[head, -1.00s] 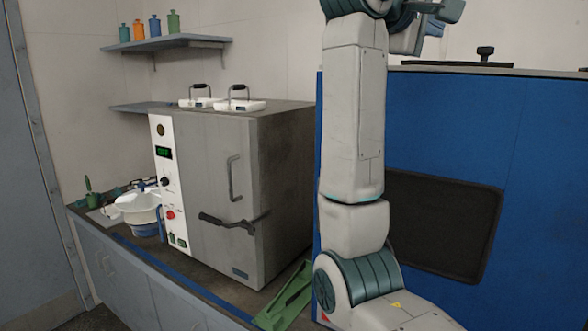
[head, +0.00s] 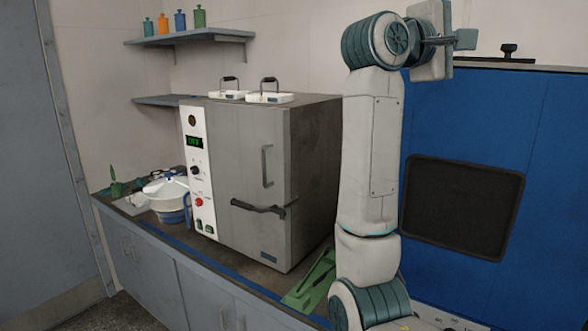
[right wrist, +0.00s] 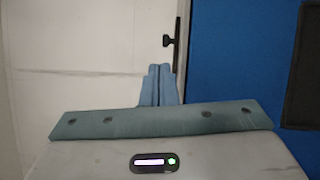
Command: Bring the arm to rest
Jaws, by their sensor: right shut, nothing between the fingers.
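My right arm (head: 370,150) stands upright in the head view, bent at its top joint. Its gripper (head: 465,39) is at the upper right, above the top edge of the blue panel. In the right wrist view the two blue-grey fingers of my right gripper (right wrist: 158,84) lie together, shut with nothing between them. A pale wall and the blue panel's edge lie beyond them. My left gripper is in neither view.
A grey oven-like cabinet (head: 240,180) stands on the counter left of my arm, with two white trays (head: 270,98) on top. A green bracket (head: 312,283) lies near the arm's base. The blue panel (head: 560,160) with a dark pad (head: 463,208) is at right. A shelf (head: 190,37) holds bottles.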

